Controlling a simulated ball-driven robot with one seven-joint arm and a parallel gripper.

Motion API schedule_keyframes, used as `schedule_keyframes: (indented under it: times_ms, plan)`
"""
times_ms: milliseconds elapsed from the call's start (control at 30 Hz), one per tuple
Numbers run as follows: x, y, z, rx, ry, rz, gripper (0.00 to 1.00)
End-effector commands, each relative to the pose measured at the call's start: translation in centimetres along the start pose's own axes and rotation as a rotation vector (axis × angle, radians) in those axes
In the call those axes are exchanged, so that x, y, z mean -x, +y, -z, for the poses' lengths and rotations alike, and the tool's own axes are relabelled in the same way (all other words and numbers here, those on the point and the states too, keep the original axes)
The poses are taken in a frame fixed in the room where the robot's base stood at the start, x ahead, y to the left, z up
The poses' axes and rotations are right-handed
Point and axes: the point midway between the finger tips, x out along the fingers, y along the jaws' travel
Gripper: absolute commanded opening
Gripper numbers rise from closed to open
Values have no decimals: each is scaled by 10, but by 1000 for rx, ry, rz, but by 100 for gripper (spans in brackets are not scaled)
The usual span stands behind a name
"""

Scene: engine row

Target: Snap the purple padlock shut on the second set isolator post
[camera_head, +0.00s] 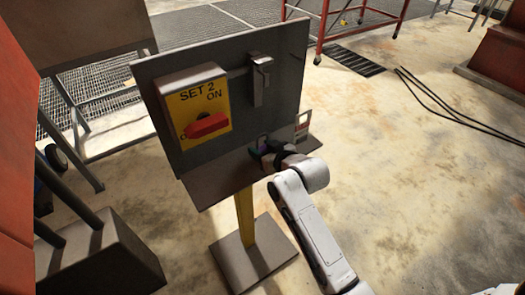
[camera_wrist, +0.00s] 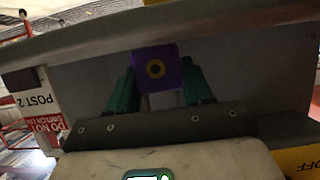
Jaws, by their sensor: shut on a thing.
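The purple padlock (camera_wrist: 155,68) sits between the green fingers of my gripper (camera_wrist: 160,92) in the wrist view, with a yellow ring and dark centre on its face. Its shackle cannot be made out. In the head view, my gripper (camera_head: 262,152) is at the lower right of the grey post panel (camera_head: 288,60), just above its ledge, and only a sliver of purple shows. The yellow isolator plate (camera_head: 200,88), marked "SET 2 ON", carries a red handle (camera_head: 207,126) lying nearly level. A grey metal bracket (camera_head: 260,78) is on the panel above my gripper.
The grey ledge (camera_head: 215,182) juts out below the isolator. A "POST 2" label (camera_wrist: 40,100) and a red-and-white sign (camera_wrist: 45,126) are beside my gripper. The yellow stand (camera_head: 245,215) rests on a floor plate. Open floor lies to the right, with dark cables (camera_head: 450,108).

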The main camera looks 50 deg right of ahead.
Motion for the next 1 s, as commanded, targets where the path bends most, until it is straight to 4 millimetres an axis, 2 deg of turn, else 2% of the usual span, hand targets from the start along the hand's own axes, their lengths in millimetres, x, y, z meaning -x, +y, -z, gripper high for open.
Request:
schedule_keyframes:
  times_ms: [200,467,600,767,800,1000]
  plan:
    - [13,-1,27,1,6,0,16]
    - [80,-9,61,2,7,0,16]
    - [119,-15,59,0,1,1,16]
    - [156,-21,61,1,2,1,16]
    - [161,-22,67,0,-3,1,16]
    - [172,-24,65,-1,-1,0,16]
